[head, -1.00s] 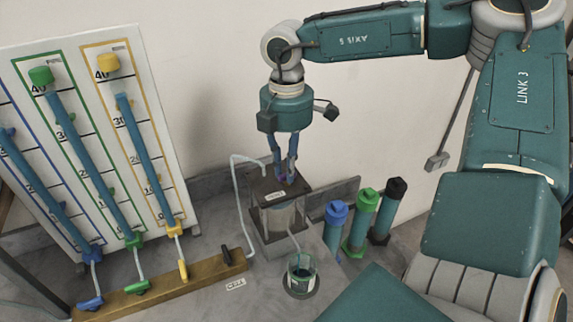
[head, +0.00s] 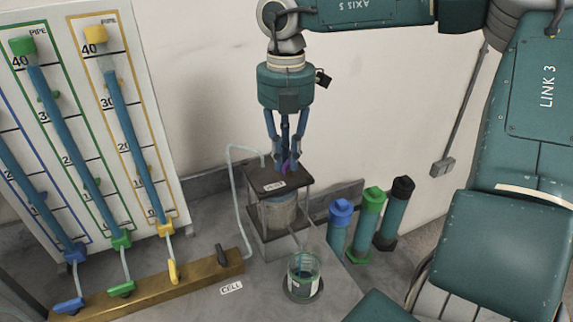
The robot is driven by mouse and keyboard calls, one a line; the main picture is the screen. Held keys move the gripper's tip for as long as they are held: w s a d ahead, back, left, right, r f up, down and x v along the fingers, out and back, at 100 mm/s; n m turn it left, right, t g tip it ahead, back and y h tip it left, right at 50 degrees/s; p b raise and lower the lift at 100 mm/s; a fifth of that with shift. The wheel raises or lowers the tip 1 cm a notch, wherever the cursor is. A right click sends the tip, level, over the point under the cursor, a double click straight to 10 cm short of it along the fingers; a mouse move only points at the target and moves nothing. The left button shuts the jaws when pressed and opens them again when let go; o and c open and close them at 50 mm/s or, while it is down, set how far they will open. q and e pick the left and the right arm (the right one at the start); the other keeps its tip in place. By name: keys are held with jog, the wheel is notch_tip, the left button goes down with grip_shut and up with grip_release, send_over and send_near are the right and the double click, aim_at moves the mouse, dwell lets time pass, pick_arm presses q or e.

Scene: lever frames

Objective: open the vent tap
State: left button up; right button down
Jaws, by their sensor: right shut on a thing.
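A cell with a dark square lid (head: 262,178) and a grey cylindrical body (head: 277,214) stands near the middle of the head view. My right gripper (head: 284,166) points straight down over the lid, its fingertips close together. It is shut on a small purple-pink piece at the lid's top, which looks like the vent tap (head: 286,165); the fingers hide most of it, so its angle cannot be told. A small white label (head: 275,185) lies on the lid in front of the fingertips. My left gripper is not in view.
A pale tube (head: 231,190) loops from the lid to the left. A glass beaker (head: 303,276) stands in front. Blue (head: 340,212), green (head: 372,202) and black-capped (head: 400,196) cylinders stand at right. A scaled board (head: 155,125) and a wooden manifold with coloured taps (head: 205,276) are at left.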

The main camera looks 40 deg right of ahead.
aim_at(286, 163)
jog(key=n+b, duration=0.1)
jog(key=n, duration=0.3)
jog(key=shift+n, duration=0.3)
jog(key=n, duration=0.2)
jog(key=n+b, duration=0.1)
jog(key=n, duration=0.2)
jog(key=shift+s+a+n, duration=0.15)
jog(key=shift+n, duration=0.15)
jog(key=c, duration=1.7)
grip_release()
jog(key=shift+o, duration=0.2)
jog(key=shift+r, duration=0.1)
notch_tip(286, 163, up, 12)
